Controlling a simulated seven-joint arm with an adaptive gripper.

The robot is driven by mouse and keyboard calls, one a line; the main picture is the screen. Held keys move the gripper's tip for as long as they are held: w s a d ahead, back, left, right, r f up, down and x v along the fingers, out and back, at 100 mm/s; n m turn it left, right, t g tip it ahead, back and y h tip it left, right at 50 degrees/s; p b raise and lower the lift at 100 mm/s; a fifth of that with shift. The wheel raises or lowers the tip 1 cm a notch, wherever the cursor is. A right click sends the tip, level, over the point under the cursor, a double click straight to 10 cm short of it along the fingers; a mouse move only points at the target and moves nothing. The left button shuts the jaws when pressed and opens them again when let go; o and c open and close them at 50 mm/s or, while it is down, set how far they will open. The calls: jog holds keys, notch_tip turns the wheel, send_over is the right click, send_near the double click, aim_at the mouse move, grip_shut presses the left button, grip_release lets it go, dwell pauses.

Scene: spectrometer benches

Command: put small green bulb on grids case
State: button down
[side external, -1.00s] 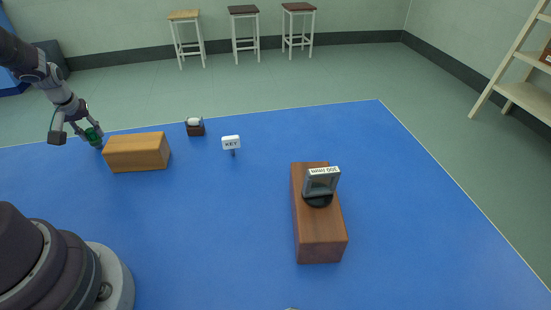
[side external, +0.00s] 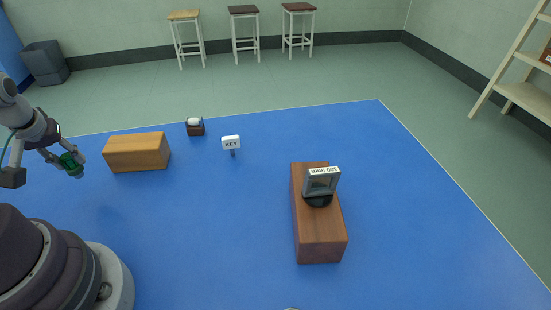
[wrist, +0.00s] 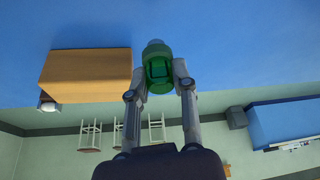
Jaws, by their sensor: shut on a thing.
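The small green bulb (side external: 72,165) is held between the fingertips of my gripper (side external: 67,161), at the left of the side view above the blue table. In the wrist view the green bulb (wrist: 157,68) sits between the two fingers of my gripper (wrist: 160,85), its paler end pointing away from the palm. A light wooden case (side external: 137,152) stands to the right of the bulb, apart from it. A dark brown wooden case (side external: 318,230) stands further right. I cannot tell which of them is the grids case.
A grey framed stand with a label, unreadable to me, sits on the dark case (side external: 320,186). A KEY sign (side external: 231,142) and a small dark box with a white top (side external: 195,128) stand right of the light case. The blue table (side external: 430,220) is clear at right.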

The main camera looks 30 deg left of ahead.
jog(key=w+d+r+m+t+h, duration=0.1)
jog(key=w+r+m, duration=0.4)
jog(key=w+r, duration=0.5)
send_over(136, 136)
jog(key=s+d, duration=0.1)
jog(key=s, duration=0.1)
jog(key=f, duration=0.8)
jog(key=shift+w+d+f, duration=0.1)
jog(key=shift+w+f, duration=0.1)
jog(key=shift+f, duration=0.15)
jog(key=shift+f, duration=0.1)
jog(key=c, duration=0.9)
grip_release()
